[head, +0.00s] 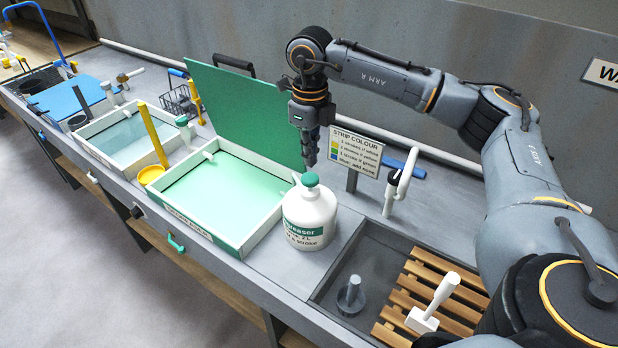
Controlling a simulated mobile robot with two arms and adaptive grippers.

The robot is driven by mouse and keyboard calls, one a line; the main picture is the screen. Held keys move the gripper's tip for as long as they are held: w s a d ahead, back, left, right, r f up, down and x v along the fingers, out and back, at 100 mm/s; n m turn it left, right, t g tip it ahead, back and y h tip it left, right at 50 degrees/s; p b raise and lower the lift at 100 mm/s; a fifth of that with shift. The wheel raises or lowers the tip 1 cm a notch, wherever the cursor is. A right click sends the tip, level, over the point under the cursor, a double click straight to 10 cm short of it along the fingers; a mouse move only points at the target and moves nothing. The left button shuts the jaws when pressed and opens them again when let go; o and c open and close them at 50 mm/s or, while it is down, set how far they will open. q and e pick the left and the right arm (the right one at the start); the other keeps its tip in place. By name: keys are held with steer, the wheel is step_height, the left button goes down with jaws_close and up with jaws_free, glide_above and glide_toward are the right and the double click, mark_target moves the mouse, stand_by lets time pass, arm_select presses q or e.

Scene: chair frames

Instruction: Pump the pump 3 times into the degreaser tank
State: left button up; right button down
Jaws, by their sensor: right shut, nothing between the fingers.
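The pump bottle (309,220) is white with a green label reading "degreaser" and a green pump head (310,179). It stands upright on the counter at the near right corner of the degreaser tank (257,232). The tank is a pale box holding green liquid, and its green lid (245,108) stands raised at the back. My right gripper (310,162) points down, shut and empty, just above the pump head. A small gap seems to separate them; contact is hard to judge. My left gripper is out of view.
A strip colour sign (356,148) stands behind the bottle. A white tap (397,185) rises by the sink, which holds a wooden rack (425,285) and a white brush-like tool (436,302). A second tank (103,125), yellow strip (153,135) and wire basket (180,104) are left.

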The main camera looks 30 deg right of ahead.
mark_target(310, 176)
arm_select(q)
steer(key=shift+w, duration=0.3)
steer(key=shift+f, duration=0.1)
arm_select(e)
steer(key=shift+f, duration=0.15)
steer(key=shift+f+b, duration=2.05)
steer(key=shift+f, duration=0.7)
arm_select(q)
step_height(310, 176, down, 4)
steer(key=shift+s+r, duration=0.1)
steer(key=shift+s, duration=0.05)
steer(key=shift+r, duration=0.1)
arm_select(e)
steer(key=shift+r, duration=0.2)
arm_select(q)
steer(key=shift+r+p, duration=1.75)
steer(key=shift+p, duration=0.15)
arm_select(e)
steer(key=shift+r, duration=2.7)
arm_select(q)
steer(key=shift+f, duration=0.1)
arm_select(e)
steer(key=shift+f, duration=0.15)
